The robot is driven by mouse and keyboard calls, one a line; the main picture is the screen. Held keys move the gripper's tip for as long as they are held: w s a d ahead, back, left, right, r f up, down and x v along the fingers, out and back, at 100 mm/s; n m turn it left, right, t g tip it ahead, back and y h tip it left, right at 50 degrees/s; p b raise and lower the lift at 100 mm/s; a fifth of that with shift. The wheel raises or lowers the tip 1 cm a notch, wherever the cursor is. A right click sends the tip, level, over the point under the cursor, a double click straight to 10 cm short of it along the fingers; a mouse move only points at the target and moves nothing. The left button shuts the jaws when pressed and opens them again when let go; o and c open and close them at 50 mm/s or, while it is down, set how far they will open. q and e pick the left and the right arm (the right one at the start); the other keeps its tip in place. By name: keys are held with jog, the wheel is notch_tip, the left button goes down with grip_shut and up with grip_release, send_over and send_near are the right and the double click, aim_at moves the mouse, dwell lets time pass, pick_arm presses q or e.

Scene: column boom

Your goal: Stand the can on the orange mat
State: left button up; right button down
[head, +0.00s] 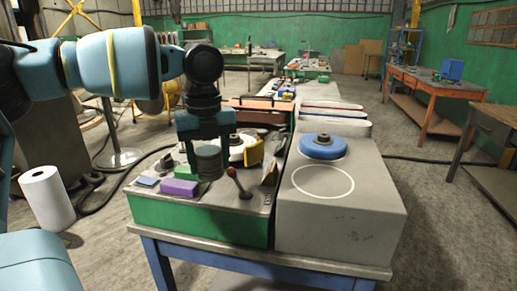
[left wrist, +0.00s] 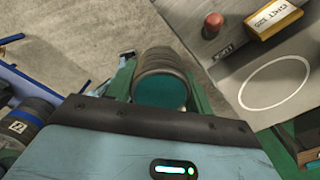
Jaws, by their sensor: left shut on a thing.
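My left gripper (head: 207,172) points down over the green-sided machine bench. It is shut on the can (head: 208,160), a dark, ribbed cylinder with a teal end. In the left wrist view the can (left wrist: 162,78) sits between the green fingers, its teal end toward the camera. I see no plain orange mat. An orange-brown flat strip (head: 262,104) lies at the back of the bench, but I cannot tell whether it is the mat. My right gripper is not in view.
To the right, a grey block top (head: 345,215) bears a white circle and a blue disc (head: 323,146). The block's front area is clear.

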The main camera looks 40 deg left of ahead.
pick_arm(q)
jog(key=s+a+f+n, duration=0.2)
jog(key=s+f+n, duration=0.1)
jog(key=f+n, duration=0.2)
jog(key=s+a+f+n, duration=0.3)
jog(key=f+n, duration=0.3)
jog(key=f, duration=0.2)
jog(key=shift+s+a+n, duration=0.2)
jog(key=shift+s+n, duration=0.1)
jog(key=shift+s, duration=0.15)
jog(key=shift+f, duration=0.1)
jog(key=shift+d+f+n, duration=0.2)
jog(key=shift+f+n, duration=0.1)
jog(key=shift+f, duration=0.05)
